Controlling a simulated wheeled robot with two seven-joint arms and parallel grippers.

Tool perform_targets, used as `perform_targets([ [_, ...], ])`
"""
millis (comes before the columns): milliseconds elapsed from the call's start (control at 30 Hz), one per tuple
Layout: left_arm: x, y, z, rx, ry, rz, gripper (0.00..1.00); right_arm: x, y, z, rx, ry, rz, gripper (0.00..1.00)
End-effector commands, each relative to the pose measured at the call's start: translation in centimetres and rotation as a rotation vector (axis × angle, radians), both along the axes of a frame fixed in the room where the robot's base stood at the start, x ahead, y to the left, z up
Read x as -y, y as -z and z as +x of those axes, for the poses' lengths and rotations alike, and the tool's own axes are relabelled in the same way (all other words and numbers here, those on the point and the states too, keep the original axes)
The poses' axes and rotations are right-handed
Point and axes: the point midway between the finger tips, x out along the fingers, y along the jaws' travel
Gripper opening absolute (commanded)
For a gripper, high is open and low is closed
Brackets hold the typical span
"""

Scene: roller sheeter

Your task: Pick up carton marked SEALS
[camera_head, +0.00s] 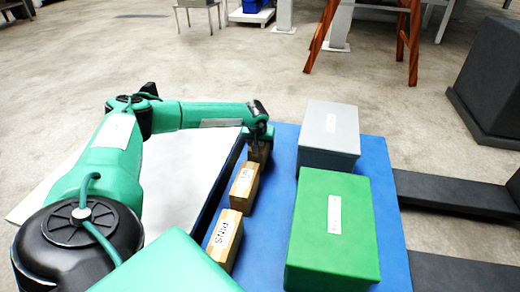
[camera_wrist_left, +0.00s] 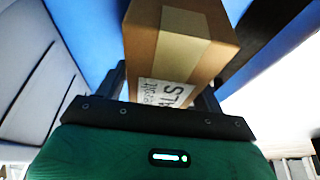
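The carton marked SEALS shows in the left wrist view (camera_wrist_left: 180,55) as a brown box with a tape strip and a white label, of which the letters "ALS" can be read. In the head view, a small part of this carton (camera_head: 258,152) shows under my left gripper (camera_head: 260,132), at the far end of a row of cartons. In the wrist view, the fingers of my left gripper (camera_wrist_left: 163,92) lie close along both sides of the carton. Whether they press on it cannot be told. My right gripper is not in view.
Two more brown cartons, one in the middle (camera_head: 244,187) and one marked PINS (camera_head: 224,240), stand nearer on the blue surface (camera_head: 283,150). A grey box (camera_head: 329,135) and a green box (camera_head: 333,225) stand to the right. A pale panel (camera_head: 180,180) lies left of the row.

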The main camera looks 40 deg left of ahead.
Motion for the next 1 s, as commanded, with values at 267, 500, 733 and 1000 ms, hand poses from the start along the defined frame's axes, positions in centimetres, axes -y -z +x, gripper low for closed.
perform_targets([
  [267, 0.0, 0.0, 0.0, 0.000, 0.000, 0.000, 0.15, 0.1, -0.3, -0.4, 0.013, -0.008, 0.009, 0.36],
  [500, 0.0, -0.1, 0.1, 0.002, 0.000, 0.000, 0.15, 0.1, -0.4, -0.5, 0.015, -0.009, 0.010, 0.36],
  [733, 0.0, -0.4, 0.1, 0.003, 0.000, 0.001, 0.15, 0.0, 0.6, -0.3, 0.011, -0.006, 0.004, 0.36],
  [1000, -0.1, -5.4, 0.0, 0.002, -0.001, 0.000, 0.15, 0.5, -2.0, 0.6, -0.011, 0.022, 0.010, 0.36],
])
